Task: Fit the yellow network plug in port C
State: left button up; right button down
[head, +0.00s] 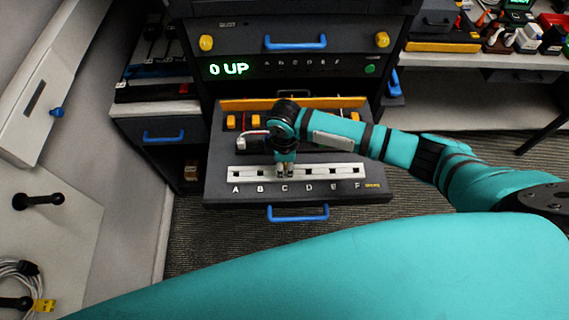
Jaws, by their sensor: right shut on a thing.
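A white port strip (345,172) with openings lettered A to F runs across the dark pulled-out drawer shelf. My right gripper (285,174) points down over the strip at port C. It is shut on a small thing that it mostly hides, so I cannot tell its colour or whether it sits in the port. A yellow piece (43,306) hangs by a coiled white cable at the lower left; I cannot tell whether it is a plug or a tag. My left gripper is out of view.
Behind the strip, the drawer holds orange pieces (231,122) and an orange bar (240,104). A panel above it shows green "0 UP" (229,69). A blue handle (297,213) sticks out in front. Black hooks (38,200) stand on the left panel.

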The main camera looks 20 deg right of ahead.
jog(key=shift+f, duration=0.3)
dwell(0.4)
jog(key=c, duration=1)
grip_release()
jog(key=shift+c, duration=0.2)
jog(key=shift+o, duration=0.3)
jog(key=o, duration=0.4)
jog(key=shift+r, duration=0.15)
jog(key=shift+r+p, duration=3.4)
jog(key=shift+p, duration=0.55)
